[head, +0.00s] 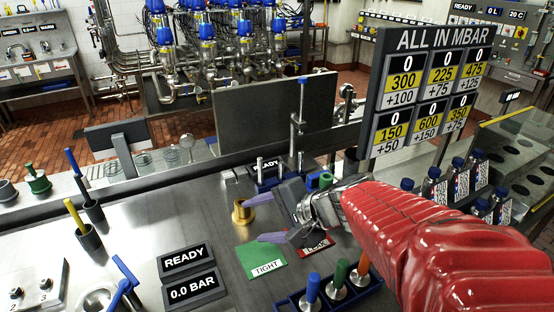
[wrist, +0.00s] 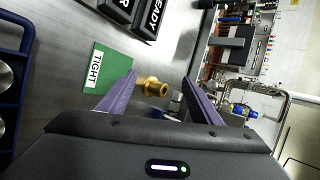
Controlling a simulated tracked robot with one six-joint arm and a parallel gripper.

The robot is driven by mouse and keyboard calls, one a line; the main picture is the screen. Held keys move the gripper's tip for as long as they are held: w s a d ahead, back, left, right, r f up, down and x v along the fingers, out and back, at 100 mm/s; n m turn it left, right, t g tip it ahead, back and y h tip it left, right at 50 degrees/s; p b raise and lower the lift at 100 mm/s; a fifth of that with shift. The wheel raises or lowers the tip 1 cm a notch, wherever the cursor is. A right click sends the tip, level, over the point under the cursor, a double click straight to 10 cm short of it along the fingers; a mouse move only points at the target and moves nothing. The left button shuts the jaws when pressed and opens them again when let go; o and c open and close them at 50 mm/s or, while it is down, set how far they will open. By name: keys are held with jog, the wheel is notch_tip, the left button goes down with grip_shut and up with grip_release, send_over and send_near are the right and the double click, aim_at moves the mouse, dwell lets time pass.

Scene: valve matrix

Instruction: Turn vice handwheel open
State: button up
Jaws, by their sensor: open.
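My gripper (head: 257,218) is open, its two purple fingers spread apart above the steel worktop. In the wrist view a brass fitting (wrist: 153,87) shows between the fingertips (wrist: 158,77); I see no clear contact. The brass fitting (head: 242,212) stands on the worktop in the head view, just left of the upper finger. I cannot make out a vice handwheel for certain. Part of the bench behind my gripper is hidden by my red arm.
A green TIGHT card (head: 262,262) lies below the fingers. A blue rack (head: 315,300) with coloured handles stands in front. READY (head: 188,260) and 0.0 BAR (head: 192,288) plates lie left. A tall post (head: 298,130) stands behind. Bottles (head: 434,188) stand right.

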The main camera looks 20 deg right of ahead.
jog(key=s+a+r+n+g+h, duration=0.1)
jog(key=s+n+h, duration=0.4)
jog(key=s+n, duration=0.7)
jog(key=shift+s+a+r+n+g+h, duration=0.15)
jog(key=shift+a+n+g+h, duration=0.15)
jog(key=shift+a+n+g, duration=0.55)
jog(key=shift+d+g, duration=0.2)
jog(key=shift+g, duration=0.05)
jog(key=shift+c, duration=0.2)
